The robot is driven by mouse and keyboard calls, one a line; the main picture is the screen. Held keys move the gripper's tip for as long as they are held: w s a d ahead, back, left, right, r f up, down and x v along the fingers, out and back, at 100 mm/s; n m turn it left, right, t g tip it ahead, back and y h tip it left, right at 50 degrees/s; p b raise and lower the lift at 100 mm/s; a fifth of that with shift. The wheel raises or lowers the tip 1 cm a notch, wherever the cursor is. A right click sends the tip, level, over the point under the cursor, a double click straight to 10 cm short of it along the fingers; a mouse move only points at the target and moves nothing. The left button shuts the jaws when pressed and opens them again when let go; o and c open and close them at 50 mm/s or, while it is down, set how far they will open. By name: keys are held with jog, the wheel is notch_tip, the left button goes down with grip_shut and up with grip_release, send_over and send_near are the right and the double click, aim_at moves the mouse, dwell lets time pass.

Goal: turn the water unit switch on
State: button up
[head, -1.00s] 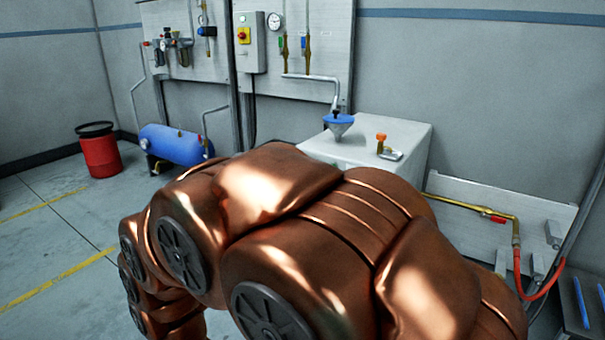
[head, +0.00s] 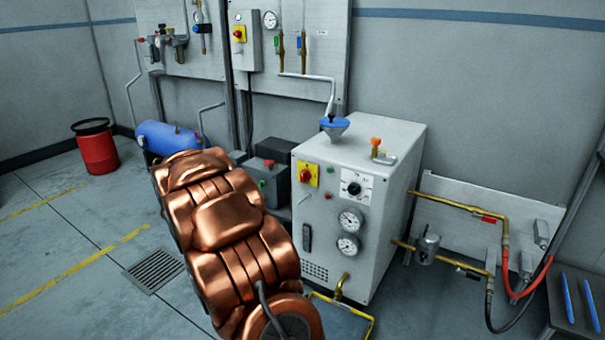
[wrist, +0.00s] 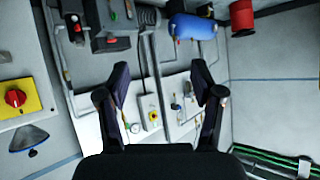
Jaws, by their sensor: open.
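The water unit appears to be the white cabinet (head: 335,225) with a funnel on top. Its switch, a red rotary knob on a yellow plate (head: 307,174), is at the upper left of the front. In the wrist view, which is turned upside down, a red knob on a yellow plate (wrist: 15,98) is at the left edge. My gripper (wrist: 163,82) is open and empty, fingers well apart, with the knob outside them to the left. My gripper is hidden behind my arm in the head view. The knob's exact setting is too small to read.
A similar red knob on yellow (head: 239,34) is on the wall box. A dark box (head: 271,165) stands left of the cabinet. A blue tank (head: 168,138) and red barrel (head: 96,147) are farther left.

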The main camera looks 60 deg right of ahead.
jog(key=s+d+m+g+h+p, duration=0.25)
jog(key=d+h, duration=0.25)
jog(key=d, duration=0.9)
jog(key=m+g+h, duration=0.5)
jog(key=m+g, duration=0.1)
send_near(302, 177)
jog(key=d, duration=0.3)
jog(key=shift+n, duration=0.35)
jog(key=shift+w+d+f, duration=0.1)
jog(key=shift+d, duration=1.7)
jog(key=shift+w+d+f, duration=0.1)
jog(key=shift+d, duration=1.75)
jog(key=c, duration=1.1)
